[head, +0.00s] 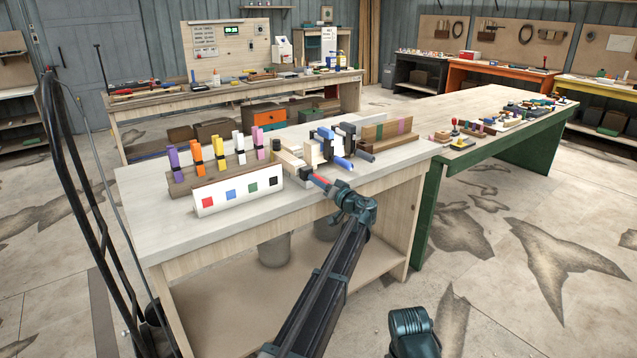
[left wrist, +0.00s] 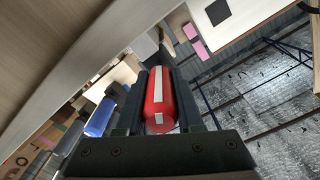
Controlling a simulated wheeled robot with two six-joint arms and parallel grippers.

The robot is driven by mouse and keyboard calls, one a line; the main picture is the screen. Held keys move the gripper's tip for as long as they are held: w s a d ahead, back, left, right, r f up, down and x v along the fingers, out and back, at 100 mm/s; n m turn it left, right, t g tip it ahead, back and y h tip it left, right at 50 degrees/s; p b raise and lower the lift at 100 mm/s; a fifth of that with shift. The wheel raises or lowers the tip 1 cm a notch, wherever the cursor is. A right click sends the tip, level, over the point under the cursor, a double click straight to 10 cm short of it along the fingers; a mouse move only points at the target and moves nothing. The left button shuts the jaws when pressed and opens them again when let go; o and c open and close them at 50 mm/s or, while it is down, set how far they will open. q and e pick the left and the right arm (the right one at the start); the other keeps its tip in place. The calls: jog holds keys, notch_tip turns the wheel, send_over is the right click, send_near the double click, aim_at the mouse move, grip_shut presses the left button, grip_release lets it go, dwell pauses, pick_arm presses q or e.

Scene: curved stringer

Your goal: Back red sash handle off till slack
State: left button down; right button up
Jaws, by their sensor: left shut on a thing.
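The red sash handle (head: 319,179) juts out over the front edge of the near workbench, from a sash clamp around pale wood blocks (head: 290,163). My left gripper (head: 331,188) is shut on this handle. In the left wrist view the red handle (left wrist: 160,100), with a white stripe along it, lies between my two dark fingers. Whether the clamp's jaw presses on the wood cannot be told. My right gripper is not in view; only a rounded dark arm part of mine shows at the bottom of the head view.
A blue-handled clamp (head: 342,163) stands just right of the red one; its blue handle (left wrist: 100,117) also shows in the left wrist view.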

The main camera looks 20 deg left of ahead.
pick_arm(q)
jog(key=shift+f+n, duration=0.1)
jog(key=shift+n, duration=1.6)
jog(key=shift+s, duration=0.1)
jog(key=c, duration=0.5)
grip_release()
jog(key=shift+c, duration=0.2)
jog(key=shift+d, duration=0.1)
jog(key=v, duration=1.3)
jog(key=shift+s+d, duration=0.15)
jog(key=shift+d, duration=0.05)
jog(key=shift+d, duration=0.1)
